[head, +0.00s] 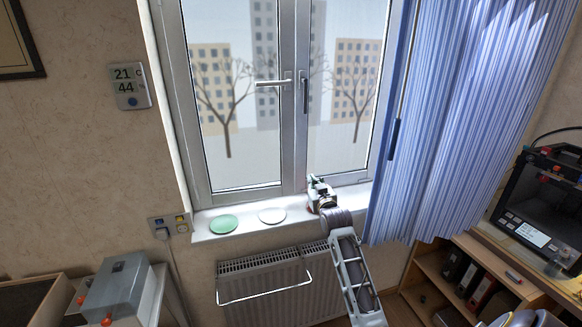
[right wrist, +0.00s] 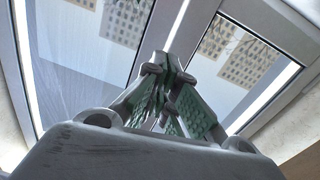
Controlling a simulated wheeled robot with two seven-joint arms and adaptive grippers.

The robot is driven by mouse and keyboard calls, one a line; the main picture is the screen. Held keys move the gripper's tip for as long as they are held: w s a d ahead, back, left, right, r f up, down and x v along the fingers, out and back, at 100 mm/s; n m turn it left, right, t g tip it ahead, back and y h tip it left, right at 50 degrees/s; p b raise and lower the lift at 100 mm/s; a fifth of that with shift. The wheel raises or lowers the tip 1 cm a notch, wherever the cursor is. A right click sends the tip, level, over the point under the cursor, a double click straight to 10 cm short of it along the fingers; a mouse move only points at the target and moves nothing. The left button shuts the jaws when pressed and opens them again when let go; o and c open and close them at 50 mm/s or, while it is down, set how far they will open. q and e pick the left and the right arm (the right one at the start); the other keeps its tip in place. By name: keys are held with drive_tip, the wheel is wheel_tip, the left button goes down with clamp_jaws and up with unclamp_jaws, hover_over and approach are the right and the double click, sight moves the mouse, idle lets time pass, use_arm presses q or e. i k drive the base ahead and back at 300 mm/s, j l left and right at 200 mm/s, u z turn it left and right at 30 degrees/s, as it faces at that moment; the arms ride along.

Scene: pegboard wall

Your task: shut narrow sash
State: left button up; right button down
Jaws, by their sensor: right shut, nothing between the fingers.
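The window has a left sash (head: 213,190) and a right sash (head: 340,179), meeting at a central upright. The right sash appears narrower, but the curtain covers part of its right side. The left sash's handle (head: 270,82) is horizontal; the right one's handle (head: 305,92) hangs vertical. I cannot tell for sure whether either sash stands slightly ajar. My right gripper (head: 315,182) is at the bottom of the right sash, just above the sill. In the right wrist view its fingers (right wrist: 163,75) are shut and empty, in front of the window frame. My left gripper is out of view.
A green disc (head: 223,224) and a pale disc (head: 272,215) lie on the white sill (head: 247,228). A radiator (head: 262,282) with a rail is below. A blue striped curtain (head: 450,120) hangs at right, beside a shelf unit (head: 462,262) and a black machine (head: 545,205). A grey box (head: 118,285) stands lower left.

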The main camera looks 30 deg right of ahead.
sight(172, 13)
drive_tip(key=i+j+z, duration=0.45)
drive_tip(key=j, duration=0.25)
drive_tip(key=i+j+z, duration=0.25)
drive_tip(key=j, duration=0.15)
drive_tip(key=k, duration=0.1)
